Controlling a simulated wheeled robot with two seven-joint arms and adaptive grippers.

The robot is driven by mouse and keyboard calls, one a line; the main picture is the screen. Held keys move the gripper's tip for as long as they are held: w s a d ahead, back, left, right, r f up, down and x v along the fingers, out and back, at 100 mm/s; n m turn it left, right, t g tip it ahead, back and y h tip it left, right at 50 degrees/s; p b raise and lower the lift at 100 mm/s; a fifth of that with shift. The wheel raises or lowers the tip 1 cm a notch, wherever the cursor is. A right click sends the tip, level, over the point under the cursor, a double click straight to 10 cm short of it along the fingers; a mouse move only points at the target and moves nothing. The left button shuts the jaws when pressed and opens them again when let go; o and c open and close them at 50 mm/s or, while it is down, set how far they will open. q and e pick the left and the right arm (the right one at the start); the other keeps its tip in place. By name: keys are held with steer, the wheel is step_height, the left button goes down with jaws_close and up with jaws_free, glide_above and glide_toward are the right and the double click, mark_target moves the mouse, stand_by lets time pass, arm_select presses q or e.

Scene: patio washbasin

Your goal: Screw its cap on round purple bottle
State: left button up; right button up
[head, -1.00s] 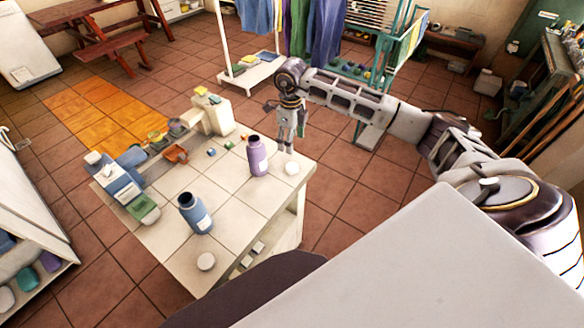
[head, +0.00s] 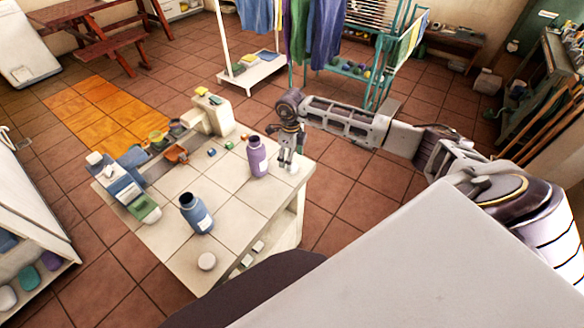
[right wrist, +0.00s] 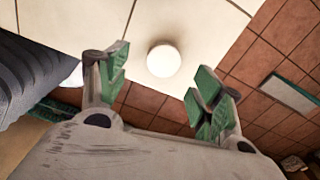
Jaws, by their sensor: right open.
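The round purple bottle (head: 257,157) stands upright and open-mouthed on the white tiled table. A white round cap (head: 293,168) lies on the table just right of it, partly hidden behind my right gripper (head: 285,163). In the right wrist view, the white cap (right wrist: 163,61) lies on the pale table top beyond the open green-padded fingers of my right gripper (right wrist: 158,88). The fingers are on either side of the line to the cap and hold nothing. My left gripper does not show.
A blue bottle (head: 196,213) stands open on the table, with another white cap (head: 207,261) in front of it. Sponges, boxes and small blocks line the table's far left side. The table (head: 240,205) is clear between the bottles.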

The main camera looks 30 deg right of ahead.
steer(key=shift+w+d+f+p, duration=0.1)
steer(key=shift+f+p, duration=0.2)
steer(key=shift+f, duration=1)
steer(key=shift+w+d+f+p, duration=0.1)
steer(key=shift+f+p, duration=0.15)
steer(key=shift+f, duration=1)
steer(key=shift+c, duration=0.3)
steer(key=c, duration=0.7)
